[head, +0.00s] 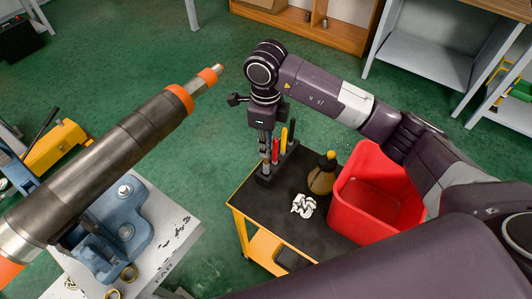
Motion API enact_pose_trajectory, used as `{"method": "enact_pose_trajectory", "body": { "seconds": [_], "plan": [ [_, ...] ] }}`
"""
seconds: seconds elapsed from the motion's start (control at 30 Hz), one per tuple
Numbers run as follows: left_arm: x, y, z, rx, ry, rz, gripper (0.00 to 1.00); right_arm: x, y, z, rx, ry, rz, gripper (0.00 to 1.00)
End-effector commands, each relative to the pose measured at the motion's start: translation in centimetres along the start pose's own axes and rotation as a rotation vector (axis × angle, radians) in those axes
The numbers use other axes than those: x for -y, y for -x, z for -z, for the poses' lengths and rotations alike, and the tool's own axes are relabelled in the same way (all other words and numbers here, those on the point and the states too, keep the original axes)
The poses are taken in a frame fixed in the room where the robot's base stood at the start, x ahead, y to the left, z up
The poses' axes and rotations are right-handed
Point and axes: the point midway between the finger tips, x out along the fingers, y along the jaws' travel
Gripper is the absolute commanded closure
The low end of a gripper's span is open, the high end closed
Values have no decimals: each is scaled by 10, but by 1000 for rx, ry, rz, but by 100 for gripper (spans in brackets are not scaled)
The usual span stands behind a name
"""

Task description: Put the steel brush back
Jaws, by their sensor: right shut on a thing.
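My right gripper (266,146) points down over the near-left end of a small black tool holder (284,161) on the cart. It is shut on a slim thing, likely the steel brush (266,167), of which only a small brownish part shows below the fingers. The brush's lower end is at the holder; I cannot tell whether it is seated in a slot. Red (276,150), yellow (284,138) and black (291,131) handles stand upright in the holder beside the gripper. My left gripper is out of view.
At left, a large pipe (120,150) lies in a blue vise (125,225). Green floor lies open behind the cart.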

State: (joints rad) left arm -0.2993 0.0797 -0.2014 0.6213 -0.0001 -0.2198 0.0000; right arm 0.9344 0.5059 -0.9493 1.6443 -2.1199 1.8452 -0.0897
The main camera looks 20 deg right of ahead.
Motion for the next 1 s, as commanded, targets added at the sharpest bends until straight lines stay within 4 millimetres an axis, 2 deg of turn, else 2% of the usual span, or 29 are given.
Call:
{"method": "enact_pose_trajectory", "body": {
  "seconds": [0.33,0.7,0.73,0.87,1.0],
  "plan": [
    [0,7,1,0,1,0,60,-1,-41,0,-2,2,-1,100],
    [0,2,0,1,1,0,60,0,-48,0,-1,2,1,100],
    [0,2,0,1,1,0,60,0,-48,0,-1,2,1,88],
    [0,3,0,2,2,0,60,0,-46,0,-1,2,1,74],
    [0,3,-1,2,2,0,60,0,-46,0,-1,2,1,72]
  ]
}}
